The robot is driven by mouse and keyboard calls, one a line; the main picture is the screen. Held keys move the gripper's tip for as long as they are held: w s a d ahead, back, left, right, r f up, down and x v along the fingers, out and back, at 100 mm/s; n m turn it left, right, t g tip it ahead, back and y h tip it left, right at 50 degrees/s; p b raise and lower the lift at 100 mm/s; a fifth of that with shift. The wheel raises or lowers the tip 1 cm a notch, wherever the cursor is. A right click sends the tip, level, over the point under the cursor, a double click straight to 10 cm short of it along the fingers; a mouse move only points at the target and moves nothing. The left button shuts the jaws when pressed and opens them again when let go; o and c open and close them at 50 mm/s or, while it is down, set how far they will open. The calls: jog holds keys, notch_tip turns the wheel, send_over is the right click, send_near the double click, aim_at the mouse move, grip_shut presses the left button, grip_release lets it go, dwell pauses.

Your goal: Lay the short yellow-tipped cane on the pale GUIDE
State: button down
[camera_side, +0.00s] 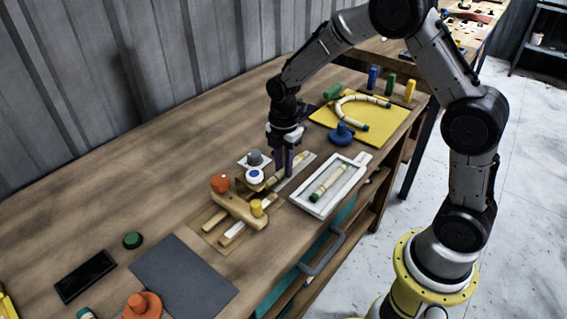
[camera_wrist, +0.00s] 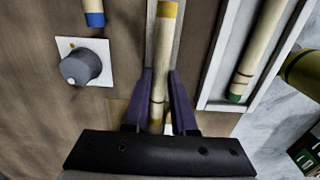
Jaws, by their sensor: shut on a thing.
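The short yellow-tipped cane (camera_wrist: 164,48) is pale, with a yellow band at its far end. It points up the picture in the wrist view. My gripper (camera_wrist: 159,72) is shut on it, with one dark purple finger on each side. In the side view my gripper (camera_side: 283,170) points down, and the cane (camera_side: 299,159) slants to the upper right. A pale strip, apparently the guide (camera_wrist: 182,45), lies below and along the cane; its edges show on both sides. I cannot tell whether the cane touches it. The cane's near end is hidden by the gripper body.
A white tray (camera_side: 362,166) with a green-tipped cane (camera_side: 325,184) lies to the right. A grey knob (camera_wrist: 80,67) on a white plate stands left. A wooden clamp (camera_side: 238,210) with an orange knob stands nearby. A yellow board (camera_side: 390,120) holds a bent cane.

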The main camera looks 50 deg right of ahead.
jog(key=c, duration=0.6)
grip_release()
jog(key=shift+c, duration=0.2)
notch_tip(320, 180, up, 14)
